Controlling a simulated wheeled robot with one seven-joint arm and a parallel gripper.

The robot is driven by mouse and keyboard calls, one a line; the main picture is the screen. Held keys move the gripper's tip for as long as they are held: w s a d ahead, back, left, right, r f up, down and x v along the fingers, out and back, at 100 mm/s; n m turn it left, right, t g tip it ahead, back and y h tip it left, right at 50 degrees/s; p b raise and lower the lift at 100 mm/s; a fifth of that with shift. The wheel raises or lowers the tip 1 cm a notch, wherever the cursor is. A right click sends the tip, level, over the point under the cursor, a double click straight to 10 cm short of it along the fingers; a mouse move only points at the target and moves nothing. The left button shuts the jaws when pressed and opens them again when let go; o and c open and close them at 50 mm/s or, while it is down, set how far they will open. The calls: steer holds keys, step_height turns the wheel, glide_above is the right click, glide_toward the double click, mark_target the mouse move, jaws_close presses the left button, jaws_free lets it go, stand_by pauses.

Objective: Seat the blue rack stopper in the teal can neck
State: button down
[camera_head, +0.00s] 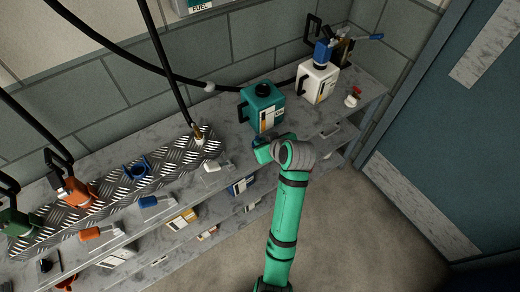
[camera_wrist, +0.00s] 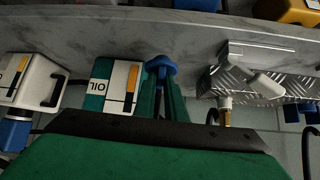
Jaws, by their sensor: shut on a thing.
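My gripper (camera_wrist: 161,82) is shut on the blue stopper (camera_wrist: 161,66), which sits between its two green fingertips in the wrist view. In the head view my gripper (camera_head: 262,150) is just in front of the teal can, low against its front side, and the stopper is mostly hidden there. The teal can (camera_head: 262,112) stands upright on the upper shelf, with a dark round neck (camera_head: 263,88) on top. In the wrist view the teal can (camera_wrist: 98,101), with its OIL label, is just left of the stopper. The neck is not visible there.
A white can (camera_head: 318,84) with a blue fitting stands right of the teal can. A ridged metal plate (camera_head: 170,160) lies left. Black hoses (camera_head: 110,45) hang over the shelf. Lower shelves hold several small items.

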steer(key=shift+r, duration=1.6)
